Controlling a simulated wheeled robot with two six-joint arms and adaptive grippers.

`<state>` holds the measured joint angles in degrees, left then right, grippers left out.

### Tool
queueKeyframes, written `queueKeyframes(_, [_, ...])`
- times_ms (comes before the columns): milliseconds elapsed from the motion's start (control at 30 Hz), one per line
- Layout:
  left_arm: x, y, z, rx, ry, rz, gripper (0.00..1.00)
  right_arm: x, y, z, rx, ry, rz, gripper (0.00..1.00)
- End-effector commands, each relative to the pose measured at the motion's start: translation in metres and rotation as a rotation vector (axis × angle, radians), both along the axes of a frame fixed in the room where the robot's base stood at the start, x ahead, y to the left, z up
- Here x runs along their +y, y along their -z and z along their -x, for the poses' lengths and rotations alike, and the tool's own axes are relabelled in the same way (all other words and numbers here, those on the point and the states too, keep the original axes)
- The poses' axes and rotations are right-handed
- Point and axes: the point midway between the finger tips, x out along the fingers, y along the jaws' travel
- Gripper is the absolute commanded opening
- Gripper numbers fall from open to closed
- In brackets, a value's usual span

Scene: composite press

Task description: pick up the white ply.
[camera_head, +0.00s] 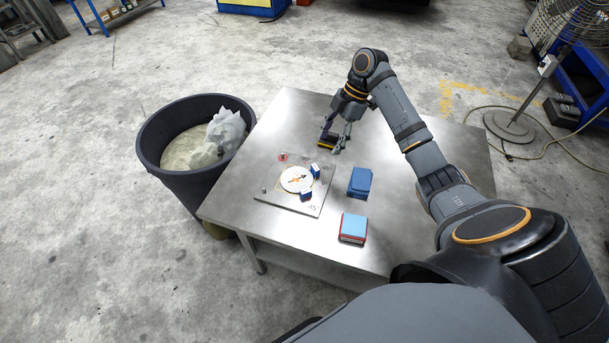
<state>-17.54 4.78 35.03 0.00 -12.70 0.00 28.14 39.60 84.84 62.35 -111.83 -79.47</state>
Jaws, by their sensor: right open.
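My right gripper (336,146) is open, pointing down over the table, beyond and to the right of the plate. A small dark and yellow item (327,139) shows at its fingers; I cannot tell whether it lies between them. My left gripper is out of view.
Small blue-and-white blocks (306,195) stand at the disc's edge. A blue stack (360,182) and a light-blue and red stack (353,228) lie right of the plate. A black bin (170,170) stands left of the table (400,205).

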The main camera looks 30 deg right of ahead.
Motion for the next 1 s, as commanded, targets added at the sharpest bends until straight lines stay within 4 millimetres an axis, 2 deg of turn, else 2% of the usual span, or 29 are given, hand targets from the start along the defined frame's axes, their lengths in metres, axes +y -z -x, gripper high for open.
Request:
queueKeyframes(300, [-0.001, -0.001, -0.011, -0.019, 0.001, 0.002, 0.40, 0.019, 0.043, -0.001, 0.002, -0.001, -0.002, 0.58])
queueKeyframes(467, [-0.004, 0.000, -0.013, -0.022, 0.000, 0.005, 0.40, 0.022, 0.049, -0.002, 0.000, 0.000, -0.001, 0.58])
queueKeyframes(733, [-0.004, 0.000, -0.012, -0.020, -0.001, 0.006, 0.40, 0.038, 0.089, -0.007, 0.003, 0.001, -0.001, 0.58])
queueKeyframes(1000, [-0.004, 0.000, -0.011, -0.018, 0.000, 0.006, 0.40, 0.040, 0.095, -0.007, 0.000, 0.000, 0.000, 0.58])
